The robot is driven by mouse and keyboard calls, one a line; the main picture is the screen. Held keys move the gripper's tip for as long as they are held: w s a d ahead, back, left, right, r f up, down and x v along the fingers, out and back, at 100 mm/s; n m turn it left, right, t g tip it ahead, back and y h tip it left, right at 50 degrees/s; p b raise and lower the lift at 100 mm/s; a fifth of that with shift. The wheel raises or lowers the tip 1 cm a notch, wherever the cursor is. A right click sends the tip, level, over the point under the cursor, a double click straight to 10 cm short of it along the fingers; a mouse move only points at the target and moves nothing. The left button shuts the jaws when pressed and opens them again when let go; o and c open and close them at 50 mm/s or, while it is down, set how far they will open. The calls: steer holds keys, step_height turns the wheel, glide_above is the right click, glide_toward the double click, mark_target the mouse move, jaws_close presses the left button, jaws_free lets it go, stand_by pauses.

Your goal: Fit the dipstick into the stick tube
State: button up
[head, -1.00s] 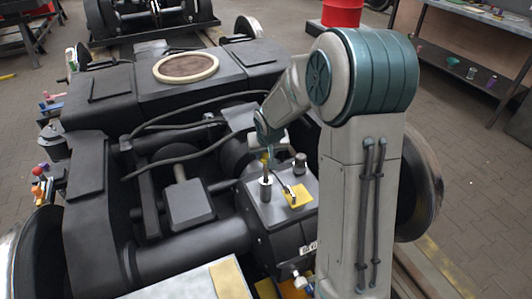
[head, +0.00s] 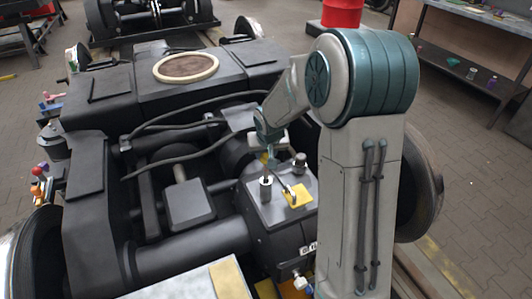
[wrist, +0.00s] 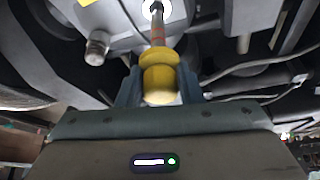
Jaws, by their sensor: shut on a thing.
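My gripper (wrist: 160,88) is shut on the yellow handle of the dipstick (wrist: 160,80), seen close up in the wrist view. The stick runs from the handle to the bright ringed mouth of the stick tube (wrist: 147,11). The stick's lower end meets the tube mouth in the picture. I cannot tell how far inside it is.
A capped post (head: 300,164) and a yellow plate (head: 297,195) stand on the same housing, close right of the tube. Black hoses (head: 165,158) arch across the bogie frame on the left. A red drum (head: 342,13) and a workbench (head: 475,45) are farther back.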

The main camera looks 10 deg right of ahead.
mark_target(266, 174)
steer(key=shift+f+b, duration=4.5)
steer(key=shift+f, duration=0.55)
steer(key=o, duration=1.3)
steer(key=shift+c, duration=0.2)
steer(key=p+v, duration=0.3)
steer(key=v, duration=1.1)
